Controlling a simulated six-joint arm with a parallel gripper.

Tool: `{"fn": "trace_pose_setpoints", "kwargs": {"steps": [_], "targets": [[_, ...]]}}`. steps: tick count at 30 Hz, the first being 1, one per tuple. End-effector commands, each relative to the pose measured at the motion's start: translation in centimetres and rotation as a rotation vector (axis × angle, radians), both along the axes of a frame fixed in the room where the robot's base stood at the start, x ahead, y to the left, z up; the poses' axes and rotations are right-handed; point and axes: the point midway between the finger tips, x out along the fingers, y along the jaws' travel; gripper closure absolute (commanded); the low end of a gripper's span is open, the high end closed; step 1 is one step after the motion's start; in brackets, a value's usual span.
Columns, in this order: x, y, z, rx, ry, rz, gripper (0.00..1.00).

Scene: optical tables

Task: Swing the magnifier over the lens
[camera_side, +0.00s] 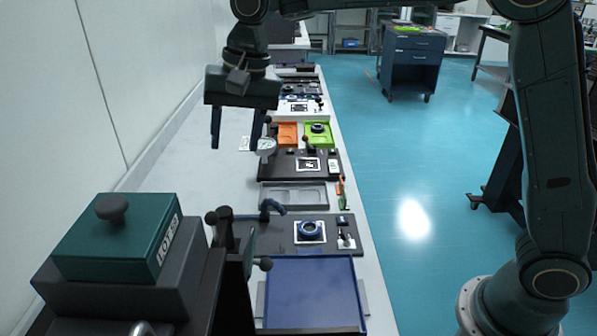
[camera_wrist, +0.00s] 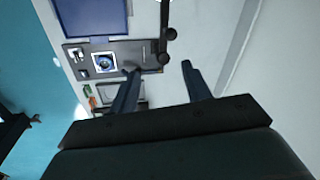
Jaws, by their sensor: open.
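The lens appears to be the dark blue ring (camera_side: 311,231) on a white square on a dark board (camera_side: 275,236). It also shows in the wrist view (camera_wrist: 104,62). A blue curved piece (camera_side: 271,207) at the board's back left may be the magnifier; I cannot tell for sure. It stands beside the ring, not over it. A dark post with ball knobs (camera_side: 212,217) stands at the board's left end and shows in the wrist view (camera_wrist: 169,34). My gripper (camera_side: 236,146) is open and empty, high above the white bench, behind and left of the board.
A blue tray (camera_side: 310,292) lies in front of the board and a grey tray (camera_side: 293,195) behind it. A dial gauge (camera_side: 266,147) stands further back, near orange and green trays. A large green-topped block (camera_side: 115,240) fills the front left. White bench at left is clear.

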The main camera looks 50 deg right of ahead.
Motion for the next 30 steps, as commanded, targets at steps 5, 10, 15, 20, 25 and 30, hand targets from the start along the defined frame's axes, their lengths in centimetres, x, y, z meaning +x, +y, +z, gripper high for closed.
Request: {"fn": "trace_pose_setpoints", "kwargs": {"steps": [5,10,15,20,25,30], "targets": [[-1.4,-1.6,1.1,-0.005,-0.026,0.025,0.52],[-2.8,-2.9,2.0,-0.010,-0.052,0.053,0.52],[-4.3,-4.2,2.7,-0.019,-0.076,0.079,0.52],[-5.7,-5.4,3.3,-0.028,-0.100,0.105,0.52],[-7.3,-6.7,3.7,-0.040,-0.125,0.130,0.52],[-8.9,-7.9,4.1,-0.052,-0.149,0.158,0.52]]}}
